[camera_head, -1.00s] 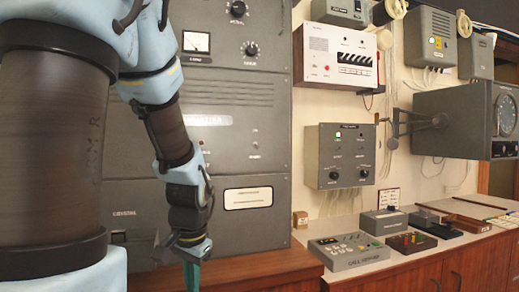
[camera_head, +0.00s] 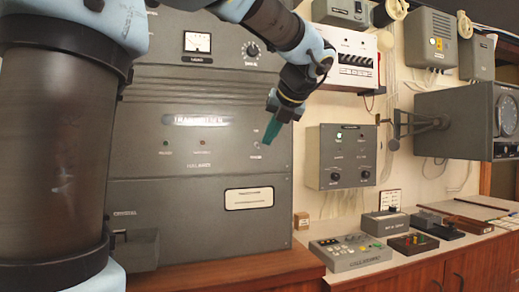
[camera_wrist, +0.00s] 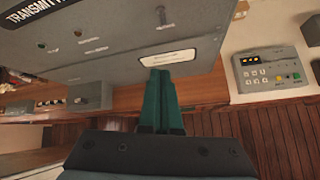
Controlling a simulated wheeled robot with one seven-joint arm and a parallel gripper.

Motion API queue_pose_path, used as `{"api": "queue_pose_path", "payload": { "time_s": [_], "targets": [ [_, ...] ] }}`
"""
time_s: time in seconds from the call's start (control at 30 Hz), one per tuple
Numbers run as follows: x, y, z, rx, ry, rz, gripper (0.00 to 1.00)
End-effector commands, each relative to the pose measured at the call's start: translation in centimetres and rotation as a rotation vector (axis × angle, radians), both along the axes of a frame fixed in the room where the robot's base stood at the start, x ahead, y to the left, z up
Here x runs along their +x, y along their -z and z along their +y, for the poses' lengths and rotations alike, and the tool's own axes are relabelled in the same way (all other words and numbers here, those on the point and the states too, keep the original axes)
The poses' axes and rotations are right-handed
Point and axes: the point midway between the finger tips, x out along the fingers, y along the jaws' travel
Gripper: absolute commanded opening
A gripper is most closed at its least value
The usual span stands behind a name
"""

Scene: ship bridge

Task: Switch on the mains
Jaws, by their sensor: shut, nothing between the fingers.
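The grey transmitter panel (camera_head: 140,165) stands in the middle of the head view. My gripper (camera_head: 269,139) has green fingers, is shut and empty, and points down beside that switch. Whether it touches is unclear. In the wrist view, my gripper (camera_wrist: 161,78) lies below the panel's white label plate (camera_wrist: 168,57).
A white-fronted breaker box (camera_head: 350,60) and a grey control box (camera_head: 347,157) hang on the wall to the right. A wooden desk (camera_head: 220,272) runs below the panel. A keypad unit (camera_head: 349,252) stands on the counter.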

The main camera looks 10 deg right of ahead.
Motion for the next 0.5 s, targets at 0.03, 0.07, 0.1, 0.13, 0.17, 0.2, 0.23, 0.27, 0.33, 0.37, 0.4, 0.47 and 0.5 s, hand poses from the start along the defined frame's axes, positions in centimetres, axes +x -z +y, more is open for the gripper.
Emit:
{"api": "queue_pose_path", "payload": {
  "time_s": [0.03, 0.07, 0.1, 0.13, 0.17, 0.2, 0.23, 0.27, 0.33, 0.37, 0.4, 0.47, 0.5],
  "targets": [
    [0.0, 0.0, 0.0, 0.0, 0.0, 0.0, 0.0],
    [0.0, 0.0, 0.0, -0.001, -0.001, 0.001, 0.0],
    [0.0, 0.1, 0.0, -0.001, -0.001, 0.001, 0.0],
    [0.0, 0.1, 0.0, -0.001, -0.002, 0.001, 0.0],
    [0.0, 0.1, 0.0, -0.001, -0.002, 0.001, 0.0],
    [0.0, 0.1, 0.0, -0.001, -0.002, 0.002, 0.0],
    [0.0, 0.1, 0.0, -0.001, -0.002, 0.002, 0.0],
    [0.1, 0.2, 0.1, -0.001, -0.002, 0.002, 0.0],
    [0.4, 0.5, 0.2, -0.001, -0.003, 0.003, 0.0],
    [0.6, 0.7, 0.2, 0.0, -0.004, 0.004, 0.0],
    [0.9, 1.0, 0.3, 0.0, -0.004, 0.004, 0.0],
    [1.5, 1.5, 0.5, -0.001, -0.005, 0.005, 0.0],
    [2.0, 2.0, 0.7, -0.001, -0.006, 0.004, 0.0]
  ]
}}
